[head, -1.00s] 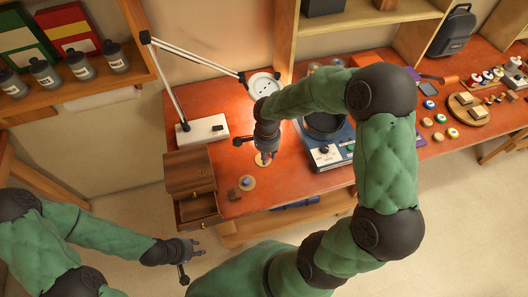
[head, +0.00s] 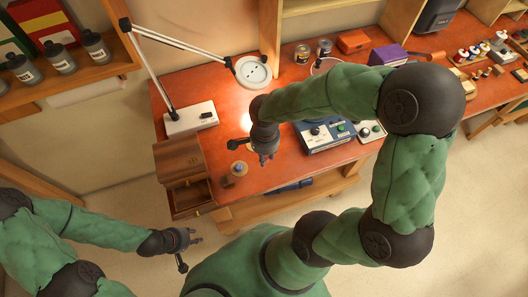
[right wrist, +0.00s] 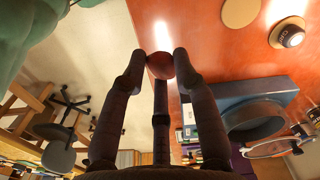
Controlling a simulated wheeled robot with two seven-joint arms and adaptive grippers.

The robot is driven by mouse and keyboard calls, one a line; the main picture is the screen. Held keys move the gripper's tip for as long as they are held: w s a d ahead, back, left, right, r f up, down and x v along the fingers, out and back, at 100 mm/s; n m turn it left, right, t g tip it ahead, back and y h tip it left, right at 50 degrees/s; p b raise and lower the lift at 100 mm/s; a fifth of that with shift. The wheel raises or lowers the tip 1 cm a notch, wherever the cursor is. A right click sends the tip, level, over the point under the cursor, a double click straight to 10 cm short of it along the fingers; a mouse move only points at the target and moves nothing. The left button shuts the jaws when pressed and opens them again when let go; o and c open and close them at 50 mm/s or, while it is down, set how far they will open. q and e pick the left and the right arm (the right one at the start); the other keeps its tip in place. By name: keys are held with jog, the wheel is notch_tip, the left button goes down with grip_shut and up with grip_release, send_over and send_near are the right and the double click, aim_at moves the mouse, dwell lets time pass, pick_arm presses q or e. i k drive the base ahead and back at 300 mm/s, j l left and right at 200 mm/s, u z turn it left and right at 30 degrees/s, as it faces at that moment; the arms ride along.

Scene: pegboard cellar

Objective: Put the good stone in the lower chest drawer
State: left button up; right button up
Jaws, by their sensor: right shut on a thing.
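A small reddish-brown round stone (right wrist: 160,66) is between the fingertips of my right gripper (right wrist: 160,62) in the right wrist view. In the head view my right gripper (head: 266,157) is above the front part of the red bench, right of the wooden chest (head: 178,158); the stone cannot be made out there. The lower chest drawer (head: 191,198) is pulled out and looks empty from above. My left gripper (head: 196,236) is open and empty, in front of the bench and below the drawer.
A bare tan disc (right wrist: 240,12) shows in the right wrist view. A blue device (head: 322,135) stands right of the gripper. A lamp base (head: 191,118) is behind the chest.

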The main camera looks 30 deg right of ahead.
aim_at(207, 196)
jog(key=k, duration=1)
